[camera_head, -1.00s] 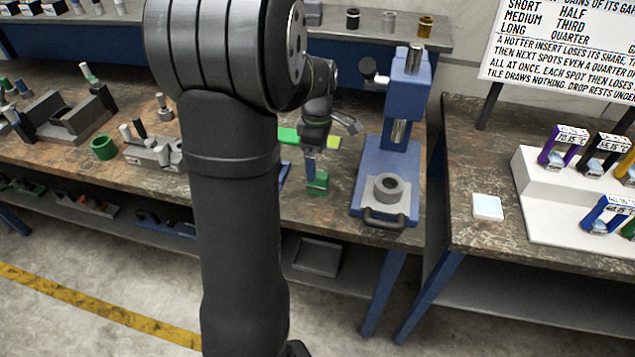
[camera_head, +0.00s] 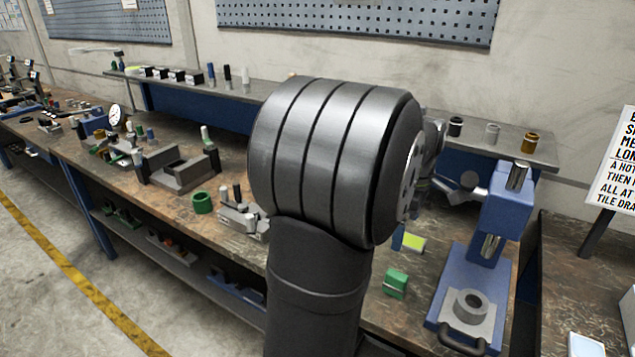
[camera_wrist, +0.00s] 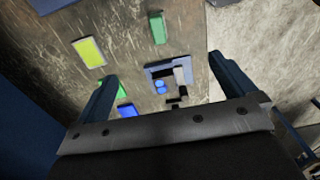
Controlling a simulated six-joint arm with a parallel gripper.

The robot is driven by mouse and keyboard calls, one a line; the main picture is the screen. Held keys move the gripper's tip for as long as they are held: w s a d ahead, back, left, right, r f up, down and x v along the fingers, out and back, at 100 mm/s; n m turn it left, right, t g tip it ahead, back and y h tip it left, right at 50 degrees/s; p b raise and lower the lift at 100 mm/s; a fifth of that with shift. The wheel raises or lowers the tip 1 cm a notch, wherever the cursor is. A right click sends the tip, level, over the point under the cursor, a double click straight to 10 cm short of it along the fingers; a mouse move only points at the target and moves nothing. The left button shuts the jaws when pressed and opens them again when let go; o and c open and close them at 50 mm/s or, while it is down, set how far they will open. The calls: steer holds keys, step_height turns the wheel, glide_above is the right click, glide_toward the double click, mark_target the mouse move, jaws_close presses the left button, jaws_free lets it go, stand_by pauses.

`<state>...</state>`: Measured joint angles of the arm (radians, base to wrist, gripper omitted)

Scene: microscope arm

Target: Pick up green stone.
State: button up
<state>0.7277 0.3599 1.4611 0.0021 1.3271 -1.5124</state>
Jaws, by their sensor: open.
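A green block (camera_head: 396,282), which may be the green stone, lies on the bench left of the blue press. A flat yellow-green piece (camera_head: 413,243) lies behind it, partly hidden by my arm. In the wrist view a green block (camera_wrist: 157,28) lies near the bench edge, beyond my fingertips, with a yellow-green plate (camera_wrist: 88,52) to its left. Most of my gripper is hidden behind my arm in the head view.
The blue press (camera_head: 465,270) stands right of the block. A green ring (camera_head: 202,203) and grey fixtures (camera_head: 178,165) are on the left bench. A shelf (camera_head: 480,138) with small cylinders runs behind. The wrist view shows a blue-framed fixture (camera_wrist: 153,72) and blue piece (camera_wrist: 127,110).

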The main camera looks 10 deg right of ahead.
steer(key=shift+d+r, duration=0.1)
steer(key=shift+r, duration=0.1)
steer(key=shift+r, duration=0.1)
steer(key=c, duration=0.5)
steer(key=m+t+h, duration=0.3)
steer(key=m, duration=1.6)
glide_toward(397, 274)
steer(key=x, duration=0.6)
steer(key=shift+s+f, duration=0.35)
steer(key=shift+w+x, duration=0.15)
steer(key=shift+x, duration=1.2)
steer(key=shift+w+x, duration=0.15)
steer(key=shift+x, duration=1.2)
